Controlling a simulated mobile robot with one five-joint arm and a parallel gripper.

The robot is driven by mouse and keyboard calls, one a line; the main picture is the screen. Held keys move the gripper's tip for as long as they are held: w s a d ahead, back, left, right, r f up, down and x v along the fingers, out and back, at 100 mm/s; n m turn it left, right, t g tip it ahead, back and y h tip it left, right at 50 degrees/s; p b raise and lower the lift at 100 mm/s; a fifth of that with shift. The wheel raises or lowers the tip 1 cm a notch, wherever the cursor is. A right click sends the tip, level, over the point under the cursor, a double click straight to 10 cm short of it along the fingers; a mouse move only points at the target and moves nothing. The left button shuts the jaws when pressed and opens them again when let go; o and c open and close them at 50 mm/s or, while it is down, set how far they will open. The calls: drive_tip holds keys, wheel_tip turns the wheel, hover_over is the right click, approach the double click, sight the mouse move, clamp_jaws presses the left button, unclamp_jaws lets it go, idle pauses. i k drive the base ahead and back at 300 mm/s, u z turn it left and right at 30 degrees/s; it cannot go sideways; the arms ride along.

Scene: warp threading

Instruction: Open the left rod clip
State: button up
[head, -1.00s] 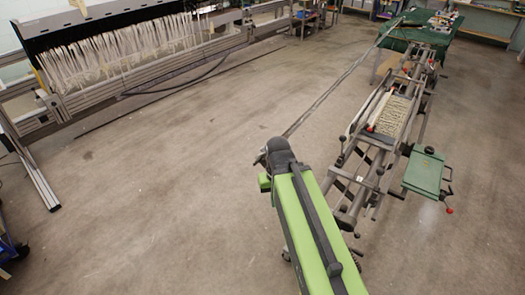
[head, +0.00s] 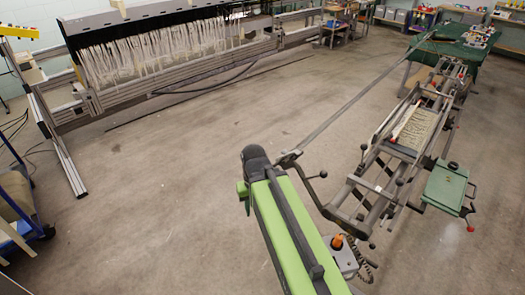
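No left rod clip can be made out in the head view; any clip is too small or hidden. A long thin grey rod (head: 360,98) slants from the near end of a long metal frame (head: 375,180) up to a green-covered table (head: 470,47) at the far right. The frame carries a bed of pale threads (head: 418,128) and several black-knobbed levers. My gripper is not visible. A green and black arm link, seemingly mine, rises from the bottom edge and covers part of the floor left of the frame.
A large loom with hanging white threads (head: 160,48) stands at the back left. A green box (head: 446,186) sits beside the frame at right. A grey control box with an orange knob (head: 343,256) is near the bottom. A blue cart (head: 18,205) is at far left. The middle floor is clear.

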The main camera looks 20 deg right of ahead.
sight(284, 152)
drive_tip(key=u, duration=2.1)
drive_tip(key=k, duration=1)
drive_tip(key=z, duration=0.65)
drive_tip(key=i, duration=1)
drive_tip(key=u, duration=0.05)
